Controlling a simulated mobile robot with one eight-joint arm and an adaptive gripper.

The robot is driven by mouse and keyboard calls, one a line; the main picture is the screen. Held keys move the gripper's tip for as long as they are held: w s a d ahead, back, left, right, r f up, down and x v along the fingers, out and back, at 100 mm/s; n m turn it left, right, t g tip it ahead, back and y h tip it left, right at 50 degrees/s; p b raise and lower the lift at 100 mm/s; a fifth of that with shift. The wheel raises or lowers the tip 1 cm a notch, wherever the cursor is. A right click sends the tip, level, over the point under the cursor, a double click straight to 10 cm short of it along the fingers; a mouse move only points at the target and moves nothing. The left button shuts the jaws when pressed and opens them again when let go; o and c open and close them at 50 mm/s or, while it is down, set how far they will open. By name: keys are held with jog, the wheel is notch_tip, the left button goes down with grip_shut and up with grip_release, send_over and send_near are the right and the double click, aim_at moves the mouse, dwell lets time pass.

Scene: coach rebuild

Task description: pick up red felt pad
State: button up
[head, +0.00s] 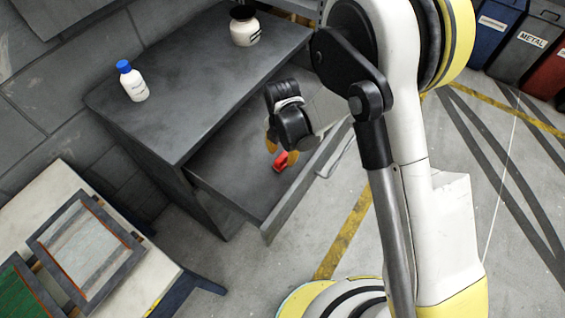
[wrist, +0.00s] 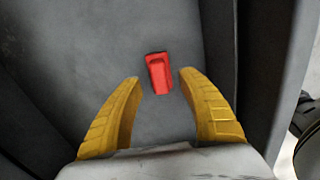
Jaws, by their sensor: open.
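The red felt pad (wrist: 159,73) lies on the grey floor of an open drawer (wrist: 165,30). In the head view the red pad (head: 281,162) shows just beside my gripper's fingers (head: 279,149), partly hidden by them. In the wrist view my gripper (wrist: 160,82) is open, with its two yellow fingers apart. I cannot tell the height of the fingertips above the drawer floor.
The drawer's front wall (head: 315,178) stands close to the right of my gripper. The dark cabinet top (head: 190,95) carries a white bottle with a blue cap (head: 132,82) and a white jar with a dark lid (head: 244,27). A pale table with frames (head: 150,262) stands at lower left.

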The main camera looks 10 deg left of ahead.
aim_at(282, 157)
notch_tip(282, 157, down, 3)
jog(key=shift+r, duration=0.3)
grip_shut()
notch_tip(282, 157, up, 10)
jog(key=p, duration=0.3)
dwell(0.5)
